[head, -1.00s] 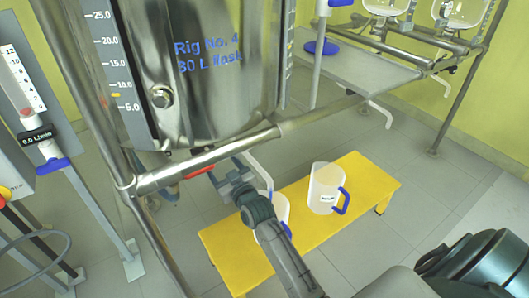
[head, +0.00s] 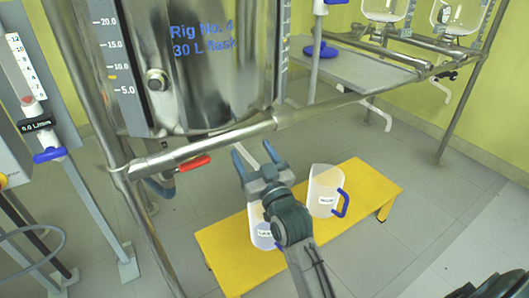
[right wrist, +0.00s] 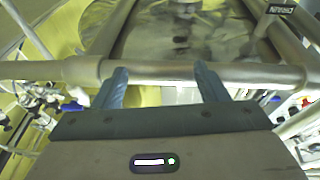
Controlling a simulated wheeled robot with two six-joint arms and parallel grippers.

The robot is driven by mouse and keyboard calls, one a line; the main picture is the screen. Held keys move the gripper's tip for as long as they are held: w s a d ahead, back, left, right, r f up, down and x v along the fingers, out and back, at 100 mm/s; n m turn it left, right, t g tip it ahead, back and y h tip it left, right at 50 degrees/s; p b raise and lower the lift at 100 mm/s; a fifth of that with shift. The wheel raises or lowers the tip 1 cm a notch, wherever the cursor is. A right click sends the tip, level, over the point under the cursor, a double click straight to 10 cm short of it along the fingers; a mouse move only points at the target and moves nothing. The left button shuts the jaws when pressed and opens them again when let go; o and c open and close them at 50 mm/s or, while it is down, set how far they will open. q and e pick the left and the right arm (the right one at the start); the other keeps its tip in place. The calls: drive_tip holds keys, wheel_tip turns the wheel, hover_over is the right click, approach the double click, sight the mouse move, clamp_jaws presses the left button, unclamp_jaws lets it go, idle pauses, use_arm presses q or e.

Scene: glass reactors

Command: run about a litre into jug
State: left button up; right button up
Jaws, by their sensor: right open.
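A steel vessel (head: 190,60) marked "Rig No." and "30 L flask" hangs in a pipe frame. Below its front rail is a red lever handle (head: 195,163). A clear jug (head: 325,188) with a blue handle stands upright on a yellow bench (head: 355,180). A second labelled jug (head: 261,234) stands left of it, mostly hidden behind my right gripper and arm. My right gripper (head: 254,152) is open and empty, right of the red lever and apart from it. In the right wrist view its open fingers (right wrist: 162,74) point toward a steel rail. My left gripper is out of view.
The frame's front rail (head: 225,135) crosses just beyond my right gripper. A flow meter with a blue handle (head: 50,155) stands at the left. A grey shelf (head: 360,68) and more glass vessels (head: 460,15) are at the back right. The floor right of the bench is clear.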

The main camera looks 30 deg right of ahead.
drive_tip(key=shift+s+d+r+m+t+b, duration=0.1)
drive_tip(key=shift+s+r+t, duration=0.15)
drive_tip(key=shift+r, duration=0.35)
drive_tip(key=shift+s+d+r+m+t+b, duration=0.15)
drive_tip(key=shift+r+t, duration=0.15)
drive_tip(key=shift+r, duration=0.3)
drive_tip(key=shift+s+a+r+m+t+b, duration=0.15)
drive_tip(key=shift+r+t, duration=0.1)
drive_tip(key=shift+r, duration=0.35)
drive_tip(key=shift+d, duration=0.1)
idle(6.1)
